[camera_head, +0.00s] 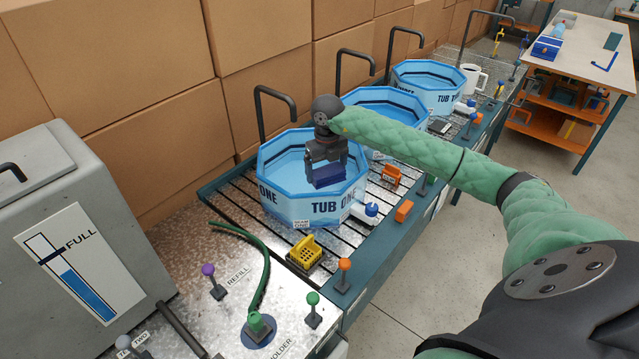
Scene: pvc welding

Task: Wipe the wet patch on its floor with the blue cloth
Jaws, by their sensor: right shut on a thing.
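Tub one (302,209), a light blue many-sided tub lettered "TUB ONE", stands on the slatted rack nearest the tank. My right gripper (327,168) reaches down into it from above and is shut on the dark blue cloth (328,178), which looks like a folded block. The cloth is inside the tub's outline, near its front wall; I cannot tell whether it touches the floor. No wet patch can be made out on the pale blue floor, partly covered by my gripper. My left gripper is not in view.
Tub two (385,96) and a third tub (428,85) stand behind, each with a dark spout. A yellow basket (305,254), a green hose (262,265) and coloured levers sit in front. A grey tank (75,230) stands left. Cardboard boxes (110,60) wall the back.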

